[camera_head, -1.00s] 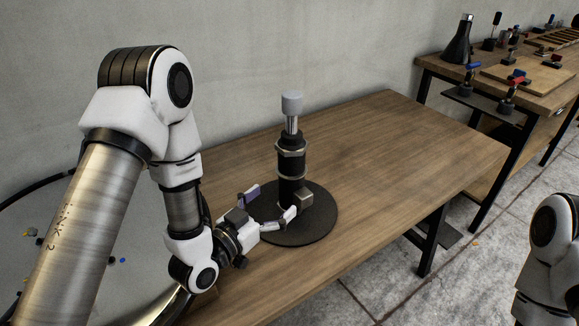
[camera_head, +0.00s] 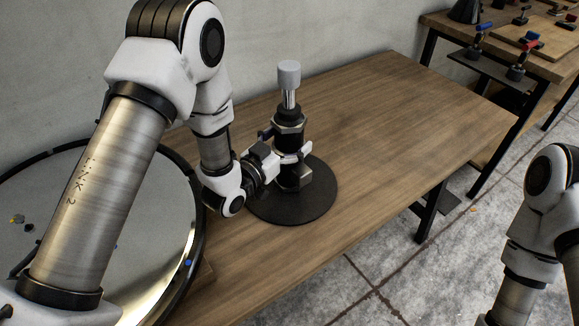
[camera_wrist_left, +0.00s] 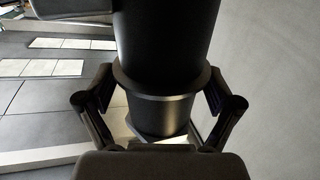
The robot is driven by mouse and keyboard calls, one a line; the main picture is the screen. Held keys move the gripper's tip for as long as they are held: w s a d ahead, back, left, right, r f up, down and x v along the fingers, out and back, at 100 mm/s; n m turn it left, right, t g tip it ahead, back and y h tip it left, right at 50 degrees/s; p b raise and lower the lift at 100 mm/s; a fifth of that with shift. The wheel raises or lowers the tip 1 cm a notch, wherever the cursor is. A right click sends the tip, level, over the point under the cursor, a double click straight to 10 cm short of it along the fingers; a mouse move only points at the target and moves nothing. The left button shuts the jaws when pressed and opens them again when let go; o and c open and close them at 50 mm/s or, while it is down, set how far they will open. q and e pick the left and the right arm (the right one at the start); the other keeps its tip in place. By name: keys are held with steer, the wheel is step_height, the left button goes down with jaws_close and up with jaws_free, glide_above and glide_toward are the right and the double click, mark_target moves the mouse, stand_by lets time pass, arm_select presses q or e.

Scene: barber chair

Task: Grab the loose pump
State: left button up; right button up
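The pump (camera_head: 291,144) stands upright on a round black base plate (camera_head: 318,203) on the wooden table. It has a black body, a metal rod and a grey cap on top. My left gripper (camera_head: 284,143) is at the pump's upper body, with one finger on each side of it. In the left wrist view the pump's black body and collar (camera_wrist_left: 163,83) stand between the two spread fingers (camera_wrist_left: 163,97). The fingers look open; whether either touches the pump is unclear. My right arm shows at the right edge, but its gripper is out of view.
The wooden table (camera_head: 400,120) is clear to the right of the pump. A grey wall is behind. A round mirror (camera_head: 110,240) is at the left, under my left arm. A second workbench (camera_head: 500,55) with small tools stands at the back right.

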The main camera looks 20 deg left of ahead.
arm_select(q)
jaws_close()
steer(key=shift+w+r, duration=0.2)
steer(key=shift+w, duration=0.05)
steer(key=shift+r, duration=0.1)
